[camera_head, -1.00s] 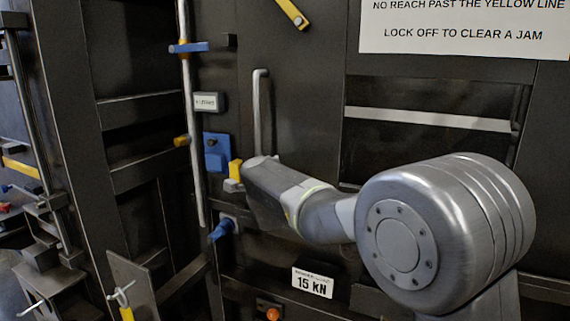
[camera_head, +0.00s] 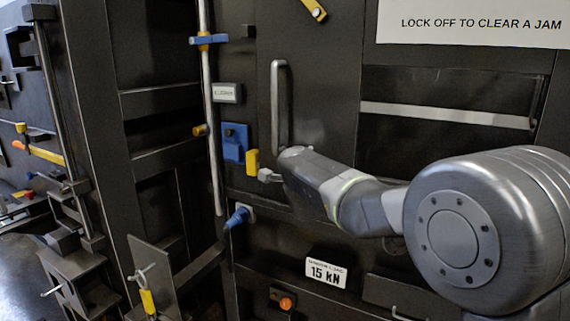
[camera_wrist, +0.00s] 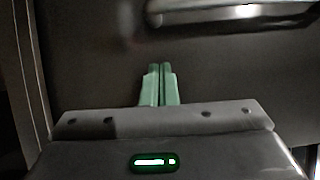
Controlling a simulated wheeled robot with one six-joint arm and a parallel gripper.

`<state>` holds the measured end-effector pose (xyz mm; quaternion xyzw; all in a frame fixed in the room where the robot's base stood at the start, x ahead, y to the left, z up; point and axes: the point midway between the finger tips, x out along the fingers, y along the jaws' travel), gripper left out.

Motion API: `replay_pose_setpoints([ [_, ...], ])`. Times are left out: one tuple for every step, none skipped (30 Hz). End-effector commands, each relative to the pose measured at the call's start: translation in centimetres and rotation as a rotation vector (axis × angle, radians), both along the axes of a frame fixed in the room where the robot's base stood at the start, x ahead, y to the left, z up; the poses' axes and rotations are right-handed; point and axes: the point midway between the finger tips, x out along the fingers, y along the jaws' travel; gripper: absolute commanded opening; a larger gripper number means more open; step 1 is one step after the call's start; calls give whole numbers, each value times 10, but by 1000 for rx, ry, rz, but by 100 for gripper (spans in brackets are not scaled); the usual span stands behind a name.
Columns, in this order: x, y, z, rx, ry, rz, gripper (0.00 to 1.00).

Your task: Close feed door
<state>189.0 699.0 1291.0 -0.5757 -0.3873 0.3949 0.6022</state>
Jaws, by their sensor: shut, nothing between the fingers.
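A dark panel (camera_head: 262,120) with a long vertical grey handle (camera_head: 279,105) stands ahead in the head view; it looks like the feed door. It looks about flush with the machine front, but I cannot tell whether it is fully shut. My gripper (camera_wrist: 160,84) is shut and empty, its green fingers side by side, pointing at a dark flat surface in the wrist view. Whether they touch it is unclear.
A yellow block (camera_head: 252,162) and a blue plate (camera_head: 235,143) sit left of my wrist. A pale vertical rod (camera_head: 211,120) with a blue clamp runs farther left. A "15 kN" label (camera_head: 326,272) and an orange knob (camera_head: 286,303) are below. A white sign (camera_head: 480,24) is upper right.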

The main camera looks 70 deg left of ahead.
Motion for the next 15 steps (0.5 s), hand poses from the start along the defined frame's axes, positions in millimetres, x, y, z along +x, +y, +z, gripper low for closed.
replay_pose_setpoints([
  [-7, -10, -2, 2, 0, 5, 0],
  [-9, -16, -1, 2, 0, 4, 0],
  [-12, -23, -2, 2, 0, 3, 0],
  [-14, -28, -1, 2, 0, 2, 0],
  [-16, -34, -2, 1, 0, 2, 0],
  [-19, -40, -1, 3, 1, 3, 0],
  [-21, -45, -1, 1, 0, 3, 0],
  [-23, -50, -1, 2, 1, 3, 0],
  [-25, -55, -1, 3, 1, 3, 0],
  [-26, -59, -2, 2, 1, 2, 0],
  [-28, -63, -1, 3, 1, 1, 0],
  [-30, -67, -1, 3, 1, 1, 0],
  [-31, -70, -1, 2, 1, 1, 0],
  [-32, -72, -1, 2, 1, 1, 0],
  [-33, -74, -1, 2, 1, 2, 0],
])
